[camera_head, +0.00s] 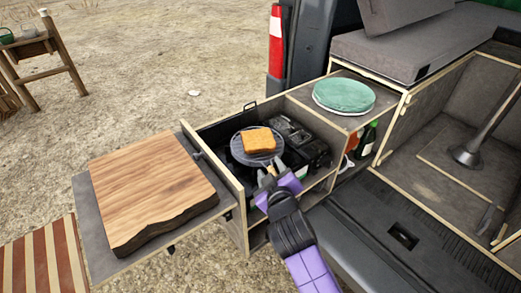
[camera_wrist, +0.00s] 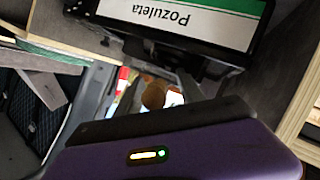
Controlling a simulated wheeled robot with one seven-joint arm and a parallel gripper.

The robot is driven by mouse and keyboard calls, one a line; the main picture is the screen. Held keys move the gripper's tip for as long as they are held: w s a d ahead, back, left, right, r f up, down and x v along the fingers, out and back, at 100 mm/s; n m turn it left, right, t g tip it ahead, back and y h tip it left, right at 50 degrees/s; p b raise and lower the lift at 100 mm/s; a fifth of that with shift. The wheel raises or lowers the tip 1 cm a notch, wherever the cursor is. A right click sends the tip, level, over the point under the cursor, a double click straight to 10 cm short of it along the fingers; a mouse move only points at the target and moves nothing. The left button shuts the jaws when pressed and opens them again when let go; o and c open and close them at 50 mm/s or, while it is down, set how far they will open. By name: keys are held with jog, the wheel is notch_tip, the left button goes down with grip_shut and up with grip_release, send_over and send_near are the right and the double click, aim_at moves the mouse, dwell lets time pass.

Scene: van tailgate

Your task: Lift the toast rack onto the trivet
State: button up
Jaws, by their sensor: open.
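The toast rack (camera_head: 238,155) is a round grey wire disc on the stove in the pulled-out kitchen box, with a browned slice of toast (camera_head: 258,140) on it. A round green pad, apparently the trivet (camera_head: 343,94), lies flat on the box's top shelf, to the right of the rack. My gripper (camera_head: 268,177) is open at the near side of the rack, where its handle seems to be. I cannot tell whether the handle is between the jaws.
A wooden board (camera_head: 150,188) lies on the left extension. Box walls and black stove parts (camera_head: 300,140) crowd the rack. A green bottle (camera_head: 367,140) stands below the shelf. A label reading "Pozuleta" (camera_wrist: 200,15) appears upside down in the wrist view.

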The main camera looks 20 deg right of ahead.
grip_shut()
jog(key=shift+r, duration=0.1)
dwell(0.4)
